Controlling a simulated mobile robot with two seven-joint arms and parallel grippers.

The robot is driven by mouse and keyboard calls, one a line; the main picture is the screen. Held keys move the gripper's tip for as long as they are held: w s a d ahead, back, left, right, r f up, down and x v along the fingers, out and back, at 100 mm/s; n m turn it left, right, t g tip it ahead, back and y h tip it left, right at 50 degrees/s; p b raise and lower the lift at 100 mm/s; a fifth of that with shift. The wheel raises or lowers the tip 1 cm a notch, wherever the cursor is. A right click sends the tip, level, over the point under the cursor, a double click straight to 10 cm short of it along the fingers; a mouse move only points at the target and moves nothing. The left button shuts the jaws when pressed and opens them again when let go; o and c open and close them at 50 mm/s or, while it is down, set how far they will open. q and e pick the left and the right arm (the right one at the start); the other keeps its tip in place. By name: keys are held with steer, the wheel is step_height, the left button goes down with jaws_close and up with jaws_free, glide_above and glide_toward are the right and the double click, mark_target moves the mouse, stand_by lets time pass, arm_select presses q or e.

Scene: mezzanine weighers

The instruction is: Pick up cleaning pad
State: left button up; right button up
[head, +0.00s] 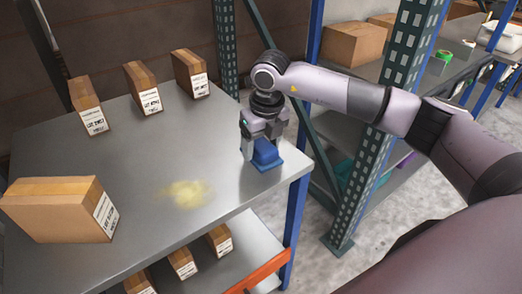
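The blue cleaning pad (266,158) is at the right end of the grey table (150,150), near its edge. My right gripper (264,146) points down right over the pad, its fingers apart on either side of the pad's upper part. I cannot tell whether the fingers press on it. The pad's bottom appears to be on or very close to the tabletop. A yellowish powdery stain (188,194) lies on the table to the left of the pad. My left gripper is not in view.
Several labelled cardboard boxes stand on the table, including a large one (48,210) at front left and one (189,73) at the back. A green rack post (372,170) rises right of the table, beneath my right arm. The table's middle is clear of boxes.

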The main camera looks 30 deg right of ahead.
mark_target(261, 144)
steer(key=c, duration=0.4)
steer(key=shift+c, duration=0.2)
steer(key=shift+r, duration=0.1)
step_height(261, 144, up, 20)
steer(key=p, duration=0.1)
steer(key=shift+r, duration=0.2)
steer(key=o, duration=0.5)
steer(key=c, duration=0.4)
steer(key=shift+o, duration=0.2)
